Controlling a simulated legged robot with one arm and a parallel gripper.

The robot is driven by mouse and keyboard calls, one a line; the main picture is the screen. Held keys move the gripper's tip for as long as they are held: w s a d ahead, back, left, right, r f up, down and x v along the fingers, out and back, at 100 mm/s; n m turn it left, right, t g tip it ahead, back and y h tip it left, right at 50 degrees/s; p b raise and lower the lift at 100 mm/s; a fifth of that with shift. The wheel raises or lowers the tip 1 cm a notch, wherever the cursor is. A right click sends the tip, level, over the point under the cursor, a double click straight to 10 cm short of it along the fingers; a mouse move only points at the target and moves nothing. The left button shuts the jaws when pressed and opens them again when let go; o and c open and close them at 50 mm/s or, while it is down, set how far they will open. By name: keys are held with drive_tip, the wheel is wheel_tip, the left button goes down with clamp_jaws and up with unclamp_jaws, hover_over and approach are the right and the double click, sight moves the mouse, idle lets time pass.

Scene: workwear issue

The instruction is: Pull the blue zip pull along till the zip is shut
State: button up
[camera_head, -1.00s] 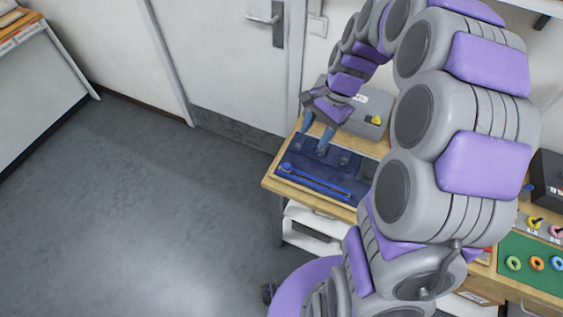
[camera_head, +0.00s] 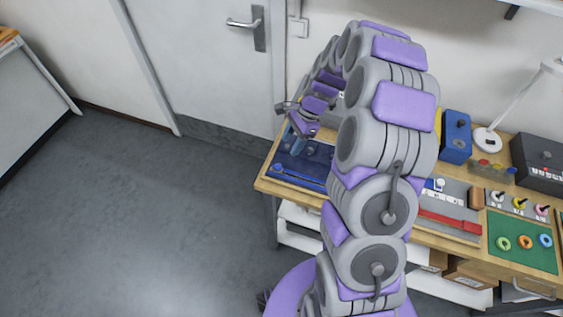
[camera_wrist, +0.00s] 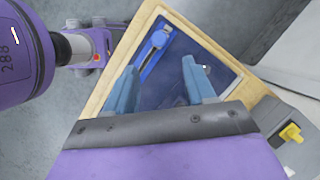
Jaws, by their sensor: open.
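A dark blue panel (camera_head: 312,170) lies on the left end of the wooden bench; it also shows in the wrist view (camera_wrist: 215,75). A bright blue zip strip (camera_wrist: 150,62) runs along the panel's front side. The small blue zip pull (camera_wrist: 158,39) appears near the strip's far end in the wrist view, towards the left end in the head view (camera_head: 278,168). My gripper (camera_wrist: 158,68) is open and empty above the panel, its two blue-grey fingers apart. The strip shows between and beyond the fingertips. In the head view my gripper (camera_head: 298,146) is small and partly hides the panel.
A grey box with a yellow knob (camera_wrist: 290,132) stands behind the panel. To the right on the bench are a red bar (camera_head: 450,220), a blue box (camera_head: 456,135), a green mat with rings (camera_head: 520,250) and a lamp (camera_head: 487,140). Open floor lies left.

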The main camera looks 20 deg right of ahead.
sight(278, 166)
drive_tip(key=b+x, duration=0.1)
drive_tip(key=x, duration=0.8)
drive_tip(key=shift+a, duration=0.15)
drive_tip(key=shift+f, duration=0.4)
drive_tip(key=shift+a, duration=0.4)
drive_tip(key=shift+c, duration=1.1)
drive_tip(key=shift+d, duration=0.2)
clamp_jaws()
